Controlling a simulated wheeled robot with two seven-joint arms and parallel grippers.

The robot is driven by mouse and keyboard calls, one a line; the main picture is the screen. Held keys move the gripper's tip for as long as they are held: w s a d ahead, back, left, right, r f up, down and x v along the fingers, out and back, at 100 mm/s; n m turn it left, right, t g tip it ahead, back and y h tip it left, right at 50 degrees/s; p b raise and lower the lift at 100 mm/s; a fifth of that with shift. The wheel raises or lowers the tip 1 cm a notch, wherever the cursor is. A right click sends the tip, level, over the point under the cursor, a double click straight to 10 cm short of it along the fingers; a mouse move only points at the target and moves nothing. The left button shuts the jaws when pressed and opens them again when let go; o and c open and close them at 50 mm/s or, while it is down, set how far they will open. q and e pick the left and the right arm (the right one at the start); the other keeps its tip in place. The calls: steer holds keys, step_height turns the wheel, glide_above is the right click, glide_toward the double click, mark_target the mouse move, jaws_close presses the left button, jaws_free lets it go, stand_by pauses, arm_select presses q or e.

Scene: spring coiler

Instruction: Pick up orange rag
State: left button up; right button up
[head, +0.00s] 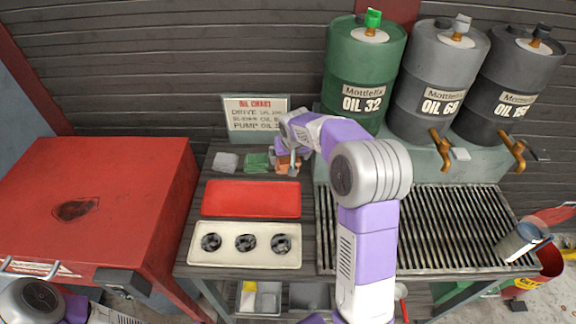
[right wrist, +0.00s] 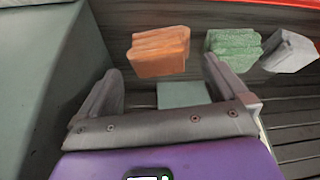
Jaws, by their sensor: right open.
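The orange rag (head: 282,169) is a small folded block on the dark bench, at the right end of a row of three rags. In the head view my right gripper (head: 294,160) is over it and partly hides it. In the right wrist view the orange rag (right wrist: 158,52) lies ahead of the fingertips, roughly centred between them. The right gripper (right wrist: 160,80) is open and empty, and a gap shows between its fingers and the rag. My left gripper is out of view; only part of the left arm shows at the bottom left.
A green rag (head: 257,163) and a grey rag (head: 226,162) lie left of the orange one. A red tray (head: 251,199) and a cream tray (head: 215,259) with three dark round parts are nearer. The oil chart (head: 255,116) stands behind; oil drums (head: 362,68) stand right.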

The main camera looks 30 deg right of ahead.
mark_target(289, 161)
steer(key=b+x, duration=0.1)
steer(key=x, duration=0.4)
steer(key=shift+f+b, duration=0.3)
steer(key=shift+f, duration=0.05)
steer(key=shift+c, duration=0.3)
steer(key=c, duration=1)
